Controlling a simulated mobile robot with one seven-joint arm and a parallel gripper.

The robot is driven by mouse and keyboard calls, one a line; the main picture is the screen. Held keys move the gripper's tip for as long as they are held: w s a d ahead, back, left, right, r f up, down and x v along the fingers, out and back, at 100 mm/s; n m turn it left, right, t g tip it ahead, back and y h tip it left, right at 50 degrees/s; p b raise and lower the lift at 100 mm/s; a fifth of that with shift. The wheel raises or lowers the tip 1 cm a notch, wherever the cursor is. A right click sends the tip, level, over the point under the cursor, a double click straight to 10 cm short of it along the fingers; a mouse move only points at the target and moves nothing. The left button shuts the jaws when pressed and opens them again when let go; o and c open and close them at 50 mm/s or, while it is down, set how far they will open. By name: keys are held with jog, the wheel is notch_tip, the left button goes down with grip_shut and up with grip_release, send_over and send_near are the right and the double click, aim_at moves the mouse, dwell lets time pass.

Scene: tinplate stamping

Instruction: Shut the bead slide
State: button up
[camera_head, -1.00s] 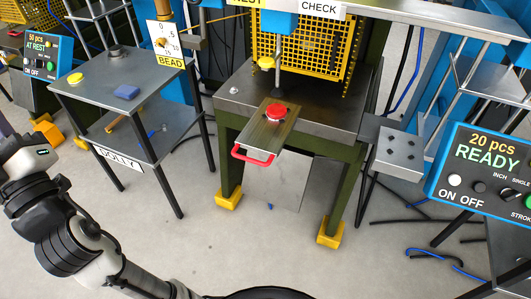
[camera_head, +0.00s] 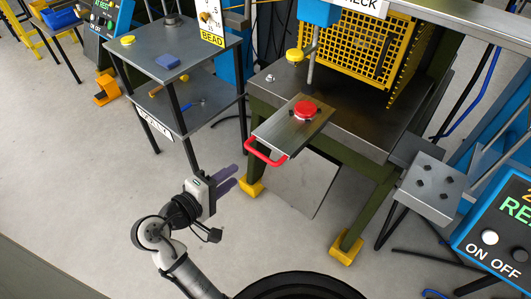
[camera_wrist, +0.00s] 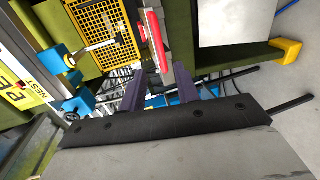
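The bead slide (camera_head: 285,133) is a flat metal plate sticking out past the front edge of the press table. A round red piece (camera_head: 305,109) sits on it, and a red bar handle (camera_head: 264,153) is at its near end. My gripper (camera_head: 231,178), with two purple fingers spread apart, is empty, below and left of the handle and apart from it. In the wrist view the fingers (camera_wrist: 160,90) show open, with the red handle (camera_wrist: 155,42) beyond them, roughly between their tips.
The dolly (camera_head: 180,60) stands at the left, with a yellow knob and a blue block on top. The yellow mesh guard (camera_head: 365,45) stands on the press table (camera_head: 375,120). A control panel (camera_head: 500,230) is at the right. The floor before the press is mostly clear.

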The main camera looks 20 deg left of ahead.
aim_at(259, 156)
jog(key=p+x, duration=0.2)
jog(key=x, duration=1)
jog(key=shift+w, duration=0.25)
grip_shut()
